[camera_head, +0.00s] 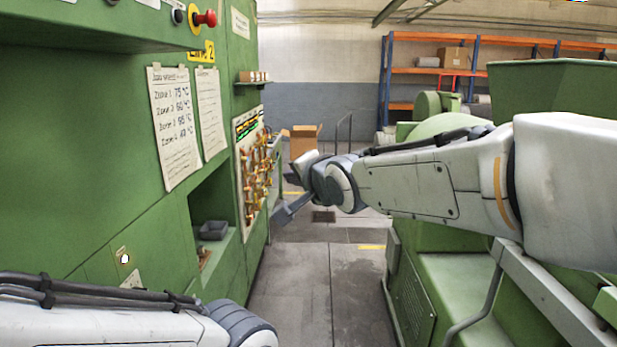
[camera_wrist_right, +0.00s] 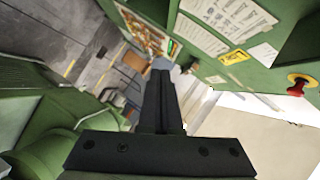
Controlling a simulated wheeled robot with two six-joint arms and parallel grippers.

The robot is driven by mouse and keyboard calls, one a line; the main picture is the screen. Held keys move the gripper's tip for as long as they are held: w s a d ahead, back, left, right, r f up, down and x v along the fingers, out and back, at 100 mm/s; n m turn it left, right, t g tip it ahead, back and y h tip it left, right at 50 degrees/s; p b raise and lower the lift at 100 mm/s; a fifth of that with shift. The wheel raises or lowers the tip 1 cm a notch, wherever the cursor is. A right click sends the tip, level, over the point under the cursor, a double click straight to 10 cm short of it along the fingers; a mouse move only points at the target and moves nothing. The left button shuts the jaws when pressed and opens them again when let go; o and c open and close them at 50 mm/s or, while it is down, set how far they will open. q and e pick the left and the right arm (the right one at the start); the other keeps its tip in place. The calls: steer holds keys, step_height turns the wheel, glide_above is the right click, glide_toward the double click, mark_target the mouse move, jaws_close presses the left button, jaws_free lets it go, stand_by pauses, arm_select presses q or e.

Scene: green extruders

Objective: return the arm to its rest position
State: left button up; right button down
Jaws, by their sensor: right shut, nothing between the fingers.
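My right arm (camera_head: 430,180) reaches in from the right across the aisle, roughly level. Its gripper (camera_head: 283,212) is in front of the green cabinet's control panel, apart from it as far as I can tell. In the right wrist view my right gripper (camera_wrist_right: 161,68) has its dark fingers together with nothing between them. My left arm (camera_head: 110,318) shows at the bottom left, cut off by the picture edge. Its gripper is out of view.
A green machine (camera_head: 455,285) stands on the right below my arm. The aisle floor (camera_head: 310,290) between them is clear. A cardboard box (camera_head: 304,141) stands farther back.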

steer(key=s+d+f+n+g+h, duration=0.2)
steer(key=s+d+f+g+h, duration=0.1)
steer(key=d+f, duration=0.55)
steer(key=s+d+f+n+g+h, duration=0.2)
steer(key=s+d+f, duration=0.3)
steer(key=f, duration=0.7)
steer(key=s+d+f+n+g+h, duration=0.1)
steer(key=s+d+f+n+g, duration=0.35)
steer(key=s+d+f, duration=0.55)
steer(key=s+a+f+n+g+b, duration=0.2)
steer(key=s+a+n+b, duration=0.4)
steer(key=s+a, duration=0.9)
steer(key=shift+s+a+f+n+g+y+b, duration=0.15)
steer(key=shift+s+a+n+g+y+b, duration=0.2)
steer(key=shift+s+g+b, duration=0.4)
steer(key=shift+w+d, duration=0.1)
steer(key=shift+w, duration=0.05)
